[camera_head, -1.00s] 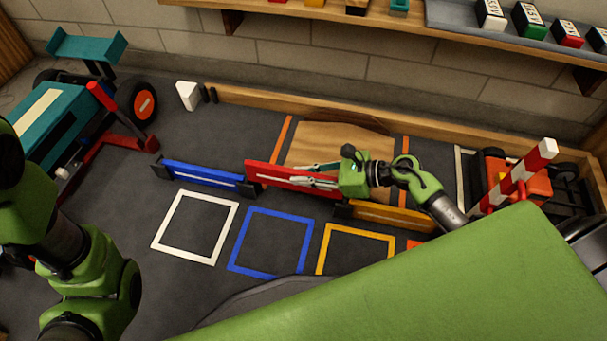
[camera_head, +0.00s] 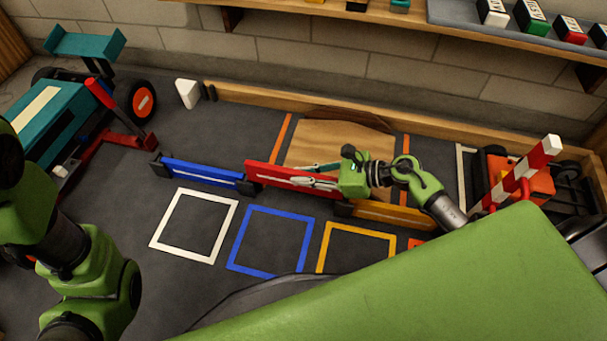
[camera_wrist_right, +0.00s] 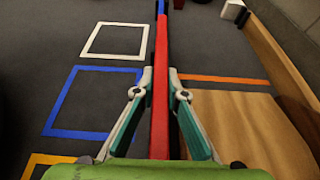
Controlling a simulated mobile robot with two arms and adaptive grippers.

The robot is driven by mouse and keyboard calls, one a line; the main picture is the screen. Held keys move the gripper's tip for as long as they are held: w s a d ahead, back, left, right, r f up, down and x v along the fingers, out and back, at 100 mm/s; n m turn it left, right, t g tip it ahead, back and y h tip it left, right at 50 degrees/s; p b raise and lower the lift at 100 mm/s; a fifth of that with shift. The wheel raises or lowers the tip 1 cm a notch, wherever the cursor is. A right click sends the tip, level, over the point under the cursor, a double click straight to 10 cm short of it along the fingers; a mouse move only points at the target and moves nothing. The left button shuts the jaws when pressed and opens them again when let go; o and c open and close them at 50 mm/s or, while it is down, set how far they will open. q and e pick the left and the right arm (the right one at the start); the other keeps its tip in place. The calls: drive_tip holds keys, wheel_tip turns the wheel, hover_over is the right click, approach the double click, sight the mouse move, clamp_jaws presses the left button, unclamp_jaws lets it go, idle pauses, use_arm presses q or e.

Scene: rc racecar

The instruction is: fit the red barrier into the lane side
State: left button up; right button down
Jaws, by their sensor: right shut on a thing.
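The red barrier (camera_head: 276,176) is a long red board with a pale stripe, standing on edge between the blue barrier (camera_head: 200,174) and the yellow barrier (camera_head: 392,215) along the lane side. My right gripper (camera_head: 308,177) is shut on the red barrier. In the right wrist view, the fingers (camera_wrist_right: 155,92) of that gripper lie on both sides of the red barrier (camera_wrist_right: 160,120), which runs straight ahead and meets the blue barrier at its far end. I cannot tell whether the red barrier is fully seated. My left gripper is not in view; only my left arm shows.
A wooden ramp (camera_head: 335,147) lies behind the red barrier. White (camera_head: 168,246), blue (camera_head: 235,266) and yellow (camera_head: 322,250) floor squares lie in front, empty. A teal racecar (camera_head: 50,125) stands at the left. An orange car (camera_head: 530,187) and a striped pole (camera_head: 525,170) stand at the right.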

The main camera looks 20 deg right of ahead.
sight(304, 189)
drive_tip(key=shift+f+b, duration=2.75)
drive_tip(key=shift+f, duration=0.35)
drive_tip(key=shift+r, duration=0.1)
drive_tip(key=shift+r+p, duration=2.95)
drive_tip(key=shift+r, duration=0.3)
drive_tip(key=shift+f+b, duration=2.4)
drive_tip(key=shift+f, duration=0.2)
